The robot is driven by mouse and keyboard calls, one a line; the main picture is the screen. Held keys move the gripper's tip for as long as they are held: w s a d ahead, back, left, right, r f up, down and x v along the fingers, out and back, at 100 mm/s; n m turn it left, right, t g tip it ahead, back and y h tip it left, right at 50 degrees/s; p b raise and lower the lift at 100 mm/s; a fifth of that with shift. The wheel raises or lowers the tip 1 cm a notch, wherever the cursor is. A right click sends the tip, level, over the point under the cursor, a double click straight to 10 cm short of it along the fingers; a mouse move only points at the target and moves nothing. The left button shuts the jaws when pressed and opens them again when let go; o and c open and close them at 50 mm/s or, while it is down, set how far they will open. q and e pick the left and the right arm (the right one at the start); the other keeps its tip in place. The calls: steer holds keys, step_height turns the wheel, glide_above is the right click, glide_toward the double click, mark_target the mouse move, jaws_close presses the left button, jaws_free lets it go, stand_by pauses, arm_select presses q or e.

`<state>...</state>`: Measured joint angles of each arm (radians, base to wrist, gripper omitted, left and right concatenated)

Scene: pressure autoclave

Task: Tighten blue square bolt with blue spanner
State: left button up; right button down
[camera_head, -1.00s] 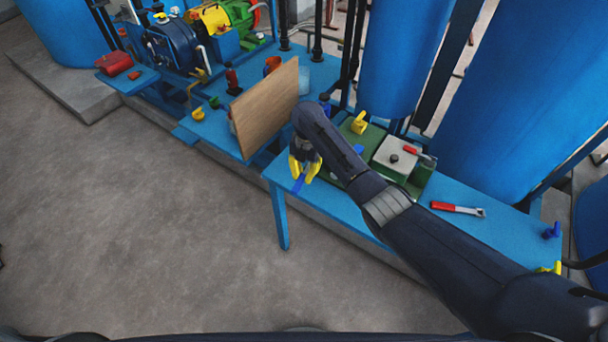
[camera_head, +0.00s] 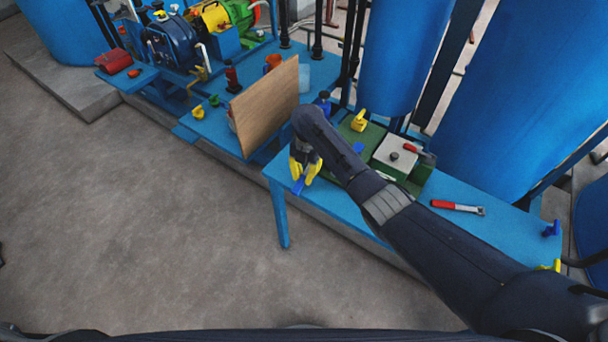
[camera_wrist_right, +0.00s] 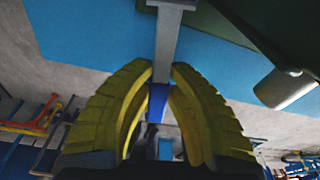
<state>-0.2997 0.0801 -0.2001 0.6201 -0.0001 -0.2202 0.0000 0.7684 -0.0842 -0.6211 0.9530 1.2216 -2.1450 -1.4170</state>
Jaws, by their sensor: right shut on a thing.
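My right gripper (camera_head: 304,174) has yellow fingers and is shut on the blue spanner (camera_head: 298,187), just off the front edge of the blue table. In the right wrist view the fingers (camera_wrist_right: 164,75) close around the spanner's blue handle (camera_wrist_right: 157,105). My left gripper is not in view.
A pale block (camera_head: 393,158) stands on the green fixture. A red-handled wrench (camera_head: 457,208) lies on the blue table (camera_head: 440,190) to the right. A wooden board (camera_head: 264,108) stands upright left of my gripper. A yellow piece (camera_head: 359,121) stands at the back of the plate.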

mark_target(306, 172)
steer(key=shift+f, duration=0.35)
steer(key=c, duration=1.3)
jaws_free()
steer(key=shift+o, duration=0.2)
step_height(306, 172, up, 12)
steer(key=w, duration=0.1)
steer(key=shift+w+d, duration=0.3)
steer(key=shift+f, duration=0.1)
